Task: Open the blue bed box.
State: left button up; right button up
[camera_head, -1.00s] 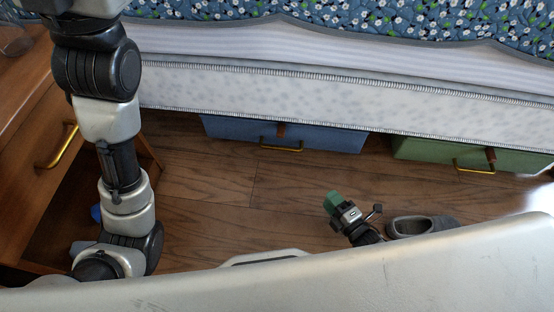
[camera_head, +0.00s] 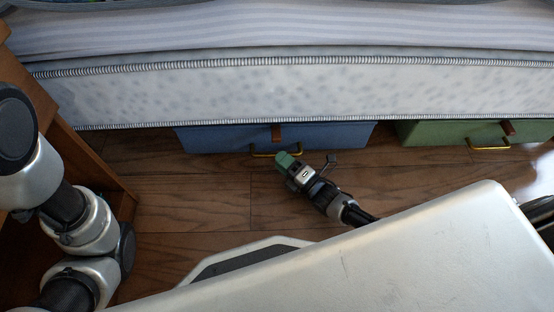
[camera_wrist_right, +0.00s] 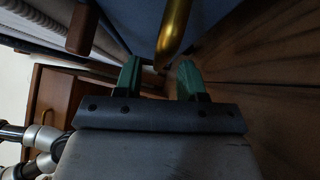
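The blue bed box (camera_head: 335,136) lies under the bed, its front showing below the mattress edge. It has a gold handle (camera_head: 262,154) low on its front and a brown tab (camera_head: 276,134) above. My right gripper (camera_head: 284,160) is at the right end of the handle in the head view. In the right wrist view its green fingers (camera_wrist_right: 159,66) are open, with the gold handle (camera_wrist_right: 173,30) between or just beyond their tips; contact is not clear. The box front (camera_wrist_right: 132,18) is dark blue there. My left arm shows at the left, its gripper out of view.
A green box (camera_head: 440,132) with its own gold handle lies under the bed to the right. The mattress (camera_head: 300,95) overhangs both boxes. A wooden cabinet (camera_head: 100,165) stands at the left. The wooden floor (camera_head: 190,200) before the blue box is clear.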

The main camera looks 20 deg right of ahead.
jog(key=shift+b+x, duration=0.3)
jog(key=shift+x, duration=0.9)
grip_shut()
jog(key=shift+s, duration=0.1)
